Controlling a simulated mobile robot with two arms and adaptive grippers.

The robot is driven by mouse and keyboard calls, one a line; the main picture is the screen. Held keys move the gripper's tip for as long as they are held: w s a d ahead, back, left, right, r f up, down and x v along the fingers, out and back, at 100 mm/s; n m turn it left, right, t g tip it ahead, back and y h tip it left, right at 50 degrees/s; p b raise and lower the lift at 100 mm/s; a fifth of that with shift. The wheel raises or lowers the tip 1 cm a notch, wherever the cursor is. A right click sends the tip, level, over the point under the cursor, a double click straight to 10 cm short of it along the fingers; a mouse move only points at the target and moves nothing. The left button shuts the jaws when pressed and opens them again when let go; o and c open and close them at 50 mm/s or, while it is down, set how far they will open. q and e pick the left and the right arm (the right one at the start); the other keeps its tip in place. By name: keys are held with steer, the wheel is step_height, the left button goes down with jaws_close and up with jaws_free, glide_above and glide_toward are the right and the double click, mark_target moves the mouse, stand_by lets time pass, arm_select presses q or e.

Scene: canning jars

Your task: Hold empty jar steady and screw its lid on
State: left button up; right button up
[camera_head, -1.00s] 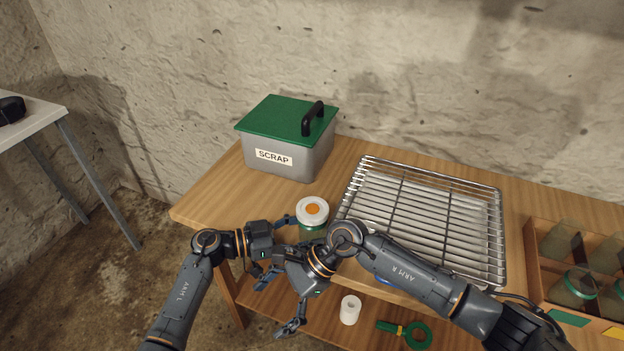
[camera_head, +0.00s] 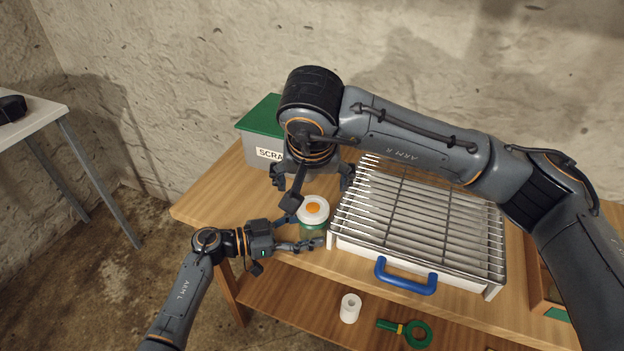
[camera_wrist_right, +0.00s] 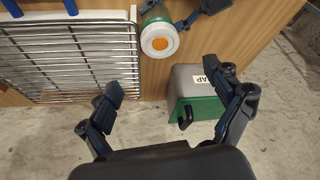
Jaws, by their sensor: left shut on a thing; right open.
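The jar (camera_head: 313,231) stands upright on the wooden table, left of the wire rack. It has green glass and a white lid (camera_head: 314,211) with an orange centre on its top; I cannot tell how tightly the lid sits. My left gripper (camera_head: 300,232) is shut around the jar from the left. My right gripper (camera_head: 312,186) is open and empty, pointing down above and behind the jar, near the scrap bin. In the right wrist view the jar's lid (camera_wrist_right: 159,41) lies beyond the open fingers (camera_wrist_right: 170,97), touching neither.
A wire rack (camera_head: 420,215) with a blue handle (camera_head: 405,278) fills the table's middle. The grey scrap bin (camera_head: 262,153) with a green lid stands behind the jar.

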mark_target(313, 206)
steer(key=x, duration=1)
steer(key=shift+w+f, duration=0.1)
steer(key=shift+f, duration=0.25)
steer(key=c, duration=1.4)
steer(key=m+h, duration=0.1)
steer(key=m, duration=0.3)
steer(key=shift+a+m+h, duration=0.1)
steer(key=shift+m+h, duration=0.2)
steer(key=shift+h, duration=0.1)
steer(key=shift+g, duration=0.3)
steer(key=m, duration=0.2)
steer(key=m+h, duration=0.1)
steer(key=m, duration=0.1)
steer(key=shift+w+a+m+g+h, duration=0.15)
steer(key=shift+m+g+h, duration=0.15)
steer(key=shift+g, duration=0.1)
steer(key=shift+m, duration=0.4)
steer(key=m+g+h, duration=0.1)
steer(key=m, duration=0.2)
steer(key=shift+w+m+g, duration=0.1)
steer(key=shift+m+g, duration=0.2)
steer(key=shift+m, duration=0.1)
